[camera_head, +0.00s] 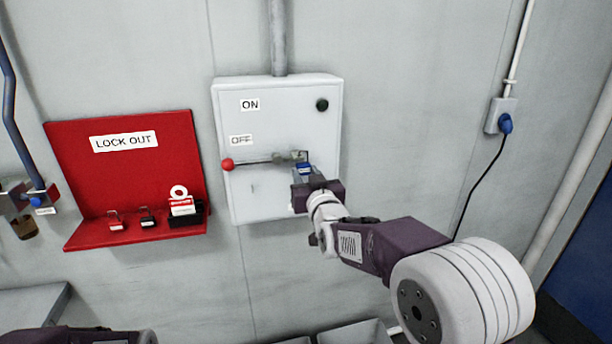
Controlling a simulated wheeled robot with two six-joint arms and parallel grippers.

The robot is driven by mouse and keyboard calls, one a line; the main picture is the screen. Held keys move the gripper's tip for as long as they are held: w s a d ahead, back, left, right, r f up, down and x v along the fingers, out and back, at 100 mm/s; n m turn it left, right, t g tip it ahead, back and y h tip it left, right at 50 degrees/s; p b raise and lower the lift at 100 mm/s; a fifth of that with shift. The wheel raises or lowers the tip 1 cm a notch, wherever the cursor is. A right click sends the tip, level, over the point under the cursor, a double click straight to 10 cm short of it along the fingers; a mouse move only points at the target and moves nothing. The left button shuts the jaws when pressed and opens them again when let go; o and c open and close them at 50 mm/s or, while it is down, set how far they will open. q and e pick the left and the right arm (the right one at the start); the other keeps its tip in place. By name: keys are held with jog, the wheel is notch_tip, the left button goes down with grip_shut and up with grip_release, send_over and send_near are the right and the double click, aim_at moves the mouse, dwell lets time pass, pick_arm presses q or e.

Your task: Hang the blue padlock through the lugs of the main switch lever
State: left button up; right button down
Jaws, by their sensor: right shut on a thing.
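The main switch lever (255,163), with a red ball knob (227,165) at its left end, lies level beside the OFF label on the grey switch box (280,204). Its lugs (291,156) are at the lever's right end. My right gripper (305,178) is in front of the box just below the lugs. It is shut on the blue padlock (305,169), which shows as a small blue patch between the fingers. The padlock's shackle is too small to make out, so I cannot tell whether it passes through the lugs. My left gripper is out of view.
A red LOCK OUT board (130,170) hangs left of the box. Its shelf holds a red padlock (116,224), a black padlock (147,219) and a tag holder (184,208). A blue plug (505,123) with a black cable is on the right wall.

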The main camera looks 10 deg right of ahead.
dwell(0.4)
jog(key=shift+f+b, duration=0.25)
jog(key=shift+b, duration=0.25)
jog(key=shift+c, duration=2.4)
grip_release()
